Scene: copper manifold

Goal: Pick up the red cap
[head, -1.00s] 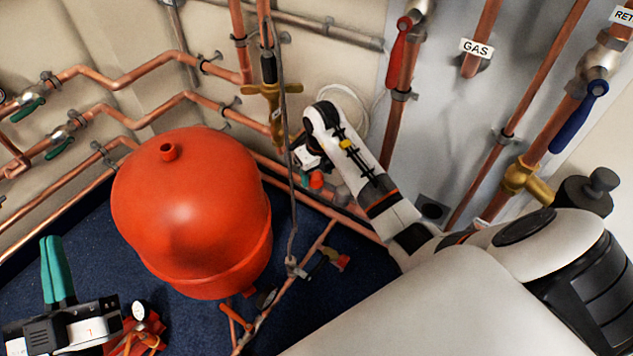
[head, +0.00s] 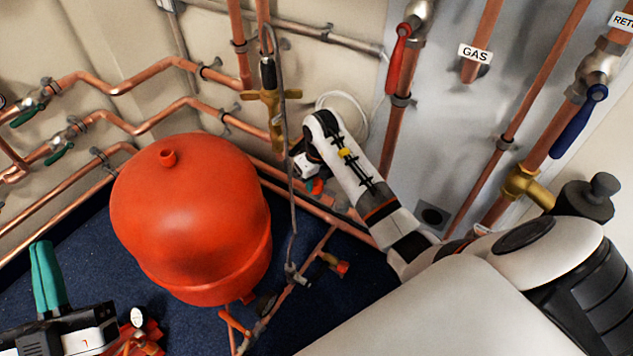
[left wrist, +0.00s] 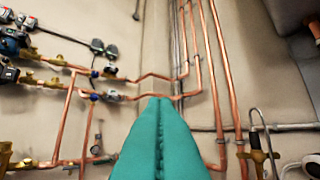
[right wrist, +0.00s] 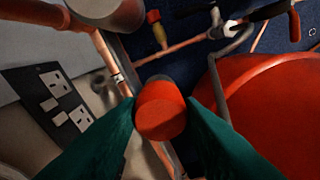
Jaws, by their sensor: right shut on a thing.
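The red cap (right wrist: 160,108) sits between the green fingers of my right gripper (right wrist: 161,112), which is shut on it. A greyish part shows just behind the cap, and I cannot tell whether the two are joined. In the head view my right gripper (head: 313,184) is low by the wall, beside the copper pipes, with only a little red showing at its fingers. My left gripper (head: 48,276) is at the lower left in the head view, apart from the cap. Its green fingers lie together and empty in the left wrist view (left wrist: 160,130).
A large red tank (head: 190,220) stands left of my right gripper. A brass valve (head: 268,100) with a grey hose is above it. Copper pipes (head: 330,215) run close below, with a red-ended fitting (head: 341,267) nearby. A socket plate (right wrist: 55,95) is on the wall.

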